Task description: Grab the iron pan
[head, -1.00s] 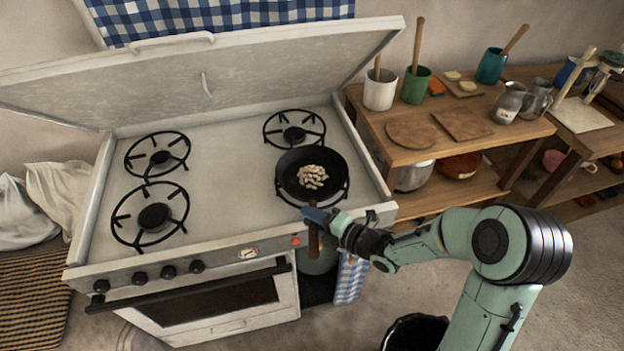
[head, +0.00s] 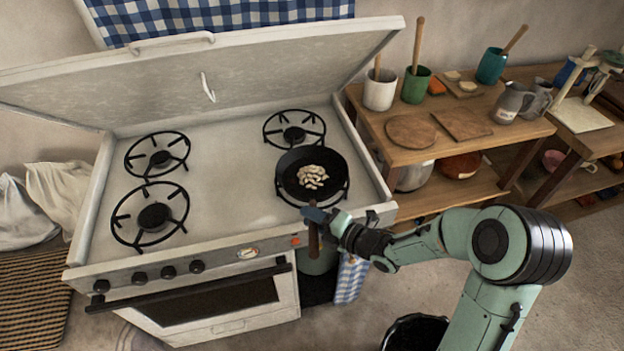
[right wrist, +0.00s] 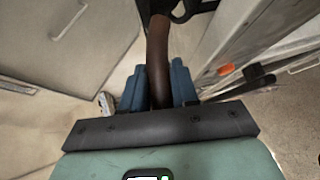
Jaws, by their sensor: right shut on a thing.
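The iron pan (head: 330,168) is black and round and sits on the front right burner of the white stove, with several pale pieces of food (head: 312,177) in it. Its brown handle (head: 313,240) points over the stove's front edge. My right gripper (head: 315,216) is at the handle from the right and is shut on it. In the right wrist view, the handle (right wrist: 157,55) runs between the blue fingers of my right gripper (right wrist: 158,85). My left gripper is not in view.
The stove (head: 230,160) has its lid raised at the back, and its other burners are empty. A wooden shelf table (head: 470,150) with cups, boards and jugs stands to the right. A blue checked cloth (head: 351,278) hangs below my right gripper. A dark bin (head: 415,330) stands on the floor.

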